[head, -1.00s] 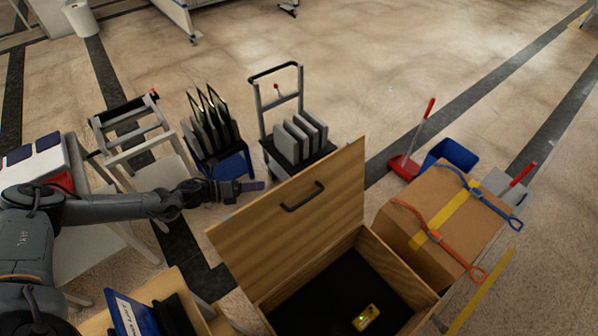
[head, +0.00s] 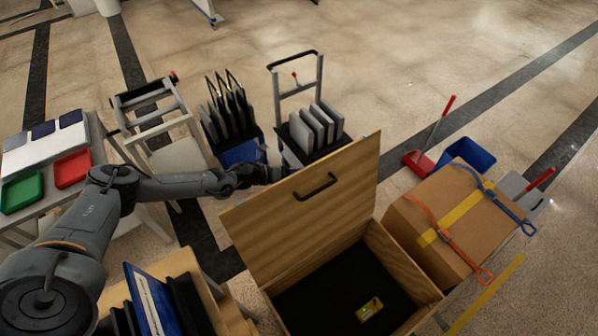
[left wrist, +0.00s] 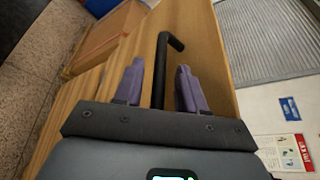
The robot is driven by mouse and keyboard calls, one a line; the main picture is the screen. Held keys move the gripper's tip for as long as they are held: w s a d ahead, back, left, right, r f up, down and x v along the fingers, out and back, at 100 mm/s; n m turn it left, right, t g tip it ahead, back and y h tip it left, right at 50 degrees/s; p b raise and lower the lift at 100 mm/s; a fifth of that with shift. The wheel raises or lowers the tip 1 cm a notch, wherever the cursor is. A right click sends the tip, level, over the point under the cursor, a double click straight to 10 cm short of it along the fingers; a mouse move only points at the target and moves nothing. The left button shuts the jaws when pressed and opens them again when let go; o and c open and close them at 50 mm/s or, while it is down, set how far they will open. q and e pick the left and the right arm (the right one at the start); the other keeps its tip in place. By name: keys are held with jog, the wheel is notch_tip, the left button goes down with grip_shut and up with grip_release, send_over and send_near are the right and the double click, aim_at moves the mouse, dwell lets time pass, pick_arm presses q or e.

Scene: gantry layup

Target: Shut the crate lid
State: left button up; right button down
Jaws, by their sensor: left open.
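The wooden crate (head: 405,272) stands at the lower middle of the head view, its lid (head: 265,235) raised steeply along the crate's left-rear side. A black handle (head: 316,187) is on the lid face turned toward me. My left gripper (head: 277,173) is at the lid's upper edge, its fingertips hidden behind the lid there. In the left wrist view its purple fingers (left wrist: 157,88) are spread, and a black handle bar (left wrist: 160,70) shows between them in front of a wooden panel. I cannot tell whether they touch it. My right gripper is not in view.
A yellow device (head: 370,308) lies on the crate's black floor. A strapped cardboard box (head: 440,235) stands right of the crate. A cart with grey panels (head: 315,125) and a rack of dark panels (head: 228,110) stand behind the lid. Open floor lies beyond.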

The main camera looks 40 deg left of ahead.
pick_arm(q)
grip_shut()
dwell(0.4)
